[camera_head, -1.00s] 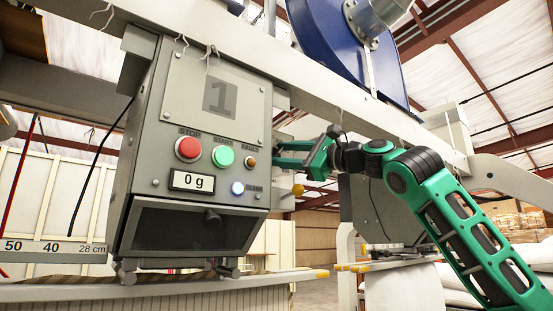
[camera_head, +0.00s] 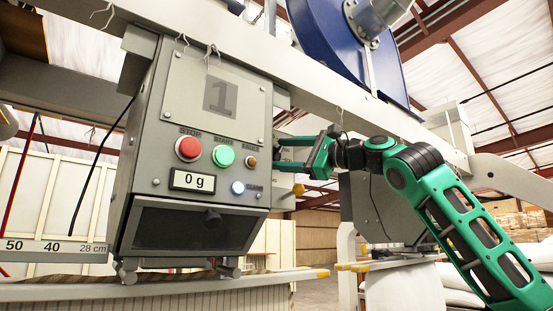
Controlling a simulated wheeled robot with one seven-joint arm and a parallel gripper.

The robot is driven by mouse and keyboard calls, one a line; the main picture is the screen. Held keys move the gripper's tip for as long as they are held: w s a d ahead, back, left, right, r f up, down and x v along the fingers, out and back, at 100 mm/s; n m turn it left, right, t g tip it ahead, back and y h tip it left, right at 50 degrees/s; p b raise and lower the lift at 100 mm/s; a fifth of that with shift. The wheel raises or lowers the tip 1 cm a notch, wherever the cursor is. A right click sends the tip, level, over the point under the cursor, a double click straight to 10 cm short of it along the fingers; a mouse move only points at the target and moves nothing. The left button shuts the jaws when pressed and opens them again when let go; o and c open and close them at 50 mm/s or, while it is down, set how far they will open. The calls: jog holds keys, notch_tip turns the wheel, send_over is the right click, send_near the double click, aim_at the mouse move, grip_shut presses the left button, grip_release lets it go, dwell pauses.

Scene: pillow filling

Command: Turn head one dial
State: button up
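The head one box (camera_head: 147,150) is a grey cabinet marked "1". It has a red STOP button (camera_head: 188,148), a green START button (camera_head: 223,156), a small amber light (camera_head: 250,161), a lit white-blue button (camera_head: 238,188) and a display (camera_head: 192,181) reading "0 g". My gripper (camera_head: 284,153) is at the box's right side, its green fingers pointing left toward that side face. A gap shows between the fingers, but the tips are small and partly dark. No dial shows clearly; I cannot tell whether the fingers hold one.
A white beam (camera_head: 330,90) runs over the box and above my arm. A blue round housing (camera_head: 335,40) is above it. A ruler (camera_head: 55,248) is at lower left. A second grey unit (camera_head: 375,215) stands behind my arm.

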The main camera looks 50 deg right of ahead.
jog(key=v, duration=1)
jog(key=shift+s+f, duration=0.2)
jog(key=shift+s, duration=0.1)
